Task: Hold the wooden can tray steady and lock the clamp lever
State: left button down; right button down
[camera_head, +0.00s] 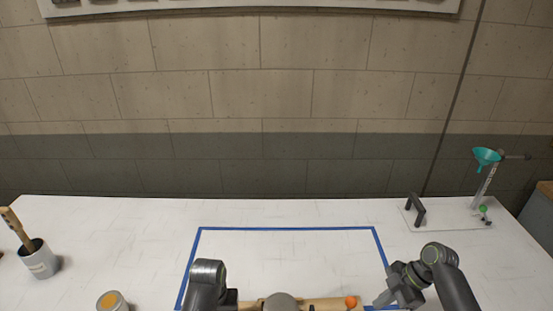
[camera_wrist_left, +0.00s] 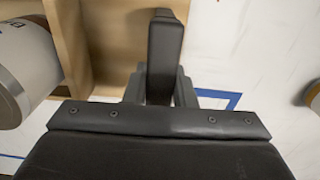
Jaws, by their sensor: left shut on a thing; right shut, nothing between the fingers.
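The wooden can tray (camera_head: 325,304) is cut off by the bottom edge of the head view; only its far part shows. It also appears in the left wrist view (camera_wrist_left: 100,45). An orange knob (camera_head: 351,301), which looks like the clamp lever's end, stands at the tray's right. My left gripper (camera_wrist_left: 165,25) is shut on the tray's wooden wall; the head view shows it at the tray's left end (camera_head: 234,301). My right gripper (camera_head: 382,299) is shut and empty, just right of the knob, with a small gap. The rest of the clamp is hidden or out of frame.
A grey round top (camera_head: 284,300) shows at the tray. Blue tape (camera_head: 290,229) outlines the work area. A brush pot (camera_head: 40,262) and an open can (camera_head: 111,302) stand at left. The middle table is clear.

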jog(key=c, duration=1.7)
grip_release()
jog(key=v, duration=1.1)
jog(key=shift+d+r, duration=0.3)
jog(key=shift+r, duration=0.1)
jog(key=c, duration=0.5)
jog(key=a+r+m, duration=0.2)
jog(key=a, duration=1.3)
jog(key=shift+a+r+t, duration=0.2)
jog(key=shift+a+t, duration=0.05)
jog(key=shift+t, duration=0.15)
send_over(349, 309)
jog(key=a, duration=0.1)
notch_tip(349, 309, down, 9)
jog(key=shift+w+a, duration=0.2)
jog(key=shift+w, duration=0.25)
